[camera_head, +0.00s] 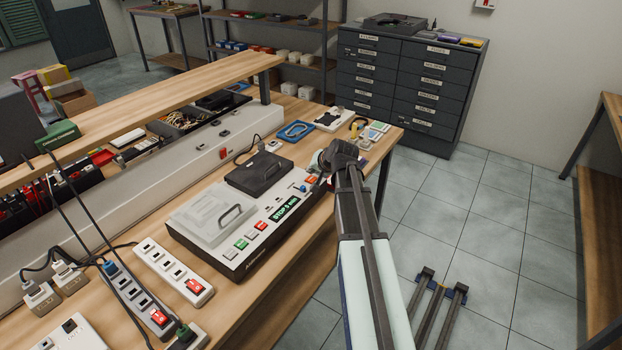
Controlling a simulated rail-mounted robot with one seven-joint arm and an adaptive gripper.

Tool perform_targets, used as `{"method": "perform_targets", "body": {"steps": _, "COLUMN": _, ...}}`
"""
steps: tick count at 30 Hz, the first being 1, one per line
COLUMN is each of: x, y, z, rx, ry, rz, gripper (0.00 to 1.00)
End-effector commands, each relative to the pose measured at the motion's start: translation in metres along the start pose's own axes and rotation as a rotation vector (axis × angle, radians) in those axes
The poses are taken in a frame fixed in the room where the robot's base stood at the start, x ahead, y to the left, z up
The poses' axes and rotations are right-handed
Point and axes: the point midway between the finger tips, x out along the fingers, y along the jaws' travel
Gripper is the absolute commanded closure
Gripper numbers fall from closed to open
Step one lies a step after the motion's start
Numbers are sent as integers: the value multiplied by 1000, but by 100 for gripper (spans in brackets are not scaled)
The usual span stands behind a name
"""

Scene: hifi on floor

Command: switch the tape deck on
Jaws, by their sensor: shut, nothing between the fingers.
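A white-topped device with a black front (247,212) stands on the wooden bench; I take it for the tape deck, though its label is too small to read. It has a clear-looking lid with a handle (212,212), a black lid (258,173) and a lit green display (285,208) that seems to read "STOP". Green, red and grey buttons (250,234) sit along its front, with an orange one (310,181) at its right end. My gripper (326,168) is shut and empty, at or above that right end. Its fingertips are partly hidden, and I cannot tell whether they touch.
Power strips with red switches (173,272) and plugs with cables (66,275) lie left of the device. A raised shelf (150,100) runs behind it. A blue item (296,130) and small parts lie at the bench's far end. Dark drawer cabinets (410,80) stand beyond; the right floor is mostly clear.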

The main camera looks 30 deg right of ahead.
Motion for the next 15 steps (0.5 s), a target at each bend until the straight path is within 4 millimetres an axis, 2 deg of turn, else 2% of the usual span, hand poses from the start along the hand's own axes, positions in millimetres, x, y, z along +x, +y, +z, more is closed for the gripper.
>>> {"method": "perform_targets", "body": {"steps": 15, "x": -32, "y": -23, "z": -23, "rx": 0, "ry": 0, "rz": 0, "gripper": 100}}
